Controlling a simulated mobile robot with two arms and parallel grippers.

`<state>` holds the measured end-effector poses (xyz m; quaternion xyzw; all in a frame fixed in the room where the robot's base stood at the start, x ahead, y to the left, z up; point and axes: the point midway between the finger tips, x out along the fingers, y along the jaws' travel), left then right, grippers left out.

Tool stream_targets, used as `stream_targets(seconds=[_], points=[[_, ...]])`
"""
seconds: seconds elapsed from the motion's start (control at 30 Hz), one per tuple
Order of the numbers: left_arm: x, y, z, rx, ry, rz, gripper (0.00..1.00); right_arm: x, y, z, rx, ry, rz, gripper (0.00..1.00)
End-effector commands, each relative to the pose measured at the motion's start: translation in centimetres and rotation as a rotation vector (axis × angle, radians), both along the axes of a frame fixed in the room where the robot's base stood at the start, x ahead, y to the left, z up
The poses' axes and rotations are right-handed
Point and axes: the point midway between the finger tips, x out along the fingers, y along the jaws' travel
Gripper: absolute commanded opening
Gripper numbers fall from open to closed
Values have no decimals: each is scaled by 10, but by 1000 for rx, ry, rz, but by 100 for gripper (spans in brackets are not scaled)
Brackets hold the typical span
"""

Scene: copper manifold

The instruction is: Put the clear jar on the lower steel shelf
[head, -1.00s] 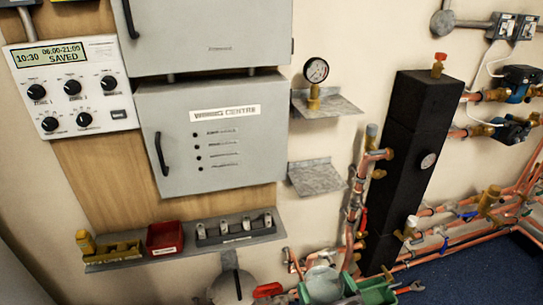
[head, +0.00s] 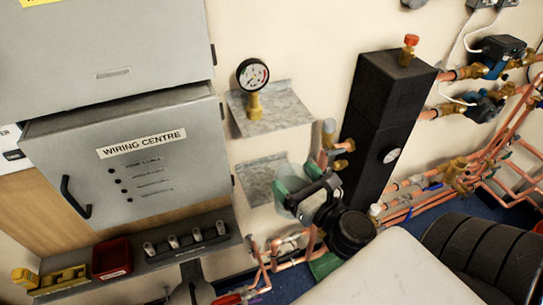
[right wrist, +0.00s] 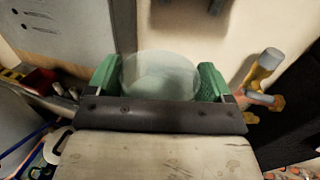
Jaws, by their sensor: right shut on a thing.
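The clear jar (head: 288,190) is a see-through round vessel, held off the floor close to the wall. My right gripper (head: 297,187) has green fingers shut on it, one on each side. In the right wrist view the jar (right wrist: 160,76) sits between the green fingers of the gripper (right wrist: 155,80). The lower steel shelf (head: 255,178) is a small grey plate on the wall, just left of the jar and partly hidden behind it and the gripper. I cannot tell whether jar and shelf touch.
A pressure gauge (head: 253,76) stands on the upper steel shelf (head: 280,108), above the jar. A tall black column (head: 380,130) and copper pipes stand close on the right. The grey wiring box (head: 125,165) is on the left. A rail below it holds a red bin (head: 112,258).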

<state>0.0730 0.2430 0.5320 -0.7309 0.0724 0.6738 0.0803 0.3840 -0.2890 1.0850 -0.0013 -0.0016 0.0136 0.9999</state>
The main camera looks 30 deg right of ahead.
Motion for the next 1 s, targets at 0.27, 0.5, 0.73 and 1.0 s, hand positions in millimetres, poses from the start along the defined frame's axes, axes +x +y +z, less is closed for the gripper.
stream_targets(seconds=[0.27,0.5,0.73,1.0], points=[[3,-3,21,-4,-4,2,100,68,-17,5,-3,-6,-2,20],[9,-10,32,-13,-16,3,100,121,-29,4,-2,-5,-3,20],[10,-10,24,-13,-16,2,100,133,-32,-25,4,1,-2,20],[9,-8,12,-12,-15,0,100,132,-31,-55,5,1,-3,20]])
